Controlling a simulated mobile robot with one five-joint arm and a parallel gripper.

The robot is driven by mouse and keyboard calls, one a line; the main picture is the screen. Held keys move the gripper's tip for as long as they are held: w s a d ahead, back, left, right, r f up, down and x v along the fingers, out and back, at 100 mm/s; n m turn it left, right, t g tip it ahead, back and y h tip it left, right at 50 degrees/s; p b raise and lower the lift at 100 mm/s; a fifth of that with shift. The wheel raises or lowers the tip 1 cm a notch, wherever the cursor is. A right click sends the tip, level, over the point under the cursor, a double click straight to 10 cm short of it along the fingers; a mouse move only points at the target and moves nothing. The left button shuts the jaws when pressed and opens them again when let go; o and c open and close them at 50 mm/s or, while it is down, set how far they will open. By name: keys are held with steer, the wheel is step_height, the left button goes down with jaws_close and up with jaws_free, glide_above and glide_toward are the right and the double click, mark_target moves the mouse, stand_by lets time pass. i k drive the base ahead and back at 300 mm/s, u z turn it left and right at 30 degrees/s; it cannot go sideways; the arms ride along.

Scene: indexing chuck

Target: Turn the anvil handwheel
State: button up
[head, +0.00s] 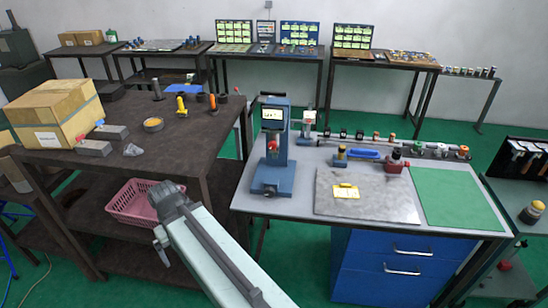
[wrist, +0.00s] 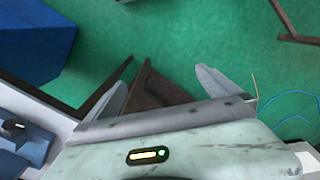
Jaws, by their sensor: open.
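A blue bench instrument (head: 272,148) with a small lit display stands upright at the left end of the grey workbench. A red part shows in its middle opening, and a dark round part (head: 270,188) sits low on its front base. I cannot tell clearly whether that part is the anvil handwheel.
A pink basket (head: 132,203) sits on the dark table's lower shelf. A cardboard box (head: 50,113) stands on that table. The workbench (head: 300,170) holds a steel plate (head: 370,197) and a green mat (head: 460,197). Blue drawers (head: 395,262) are beneath. Green floor shows between the tables.

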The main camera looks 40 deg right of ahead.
mark_target(269, 193)
steer(key=k, duration=1.3)
steer(key=u, duration=0.35)
steer(key=i, duration=0.95)
steer(key=u, duration=0.35)
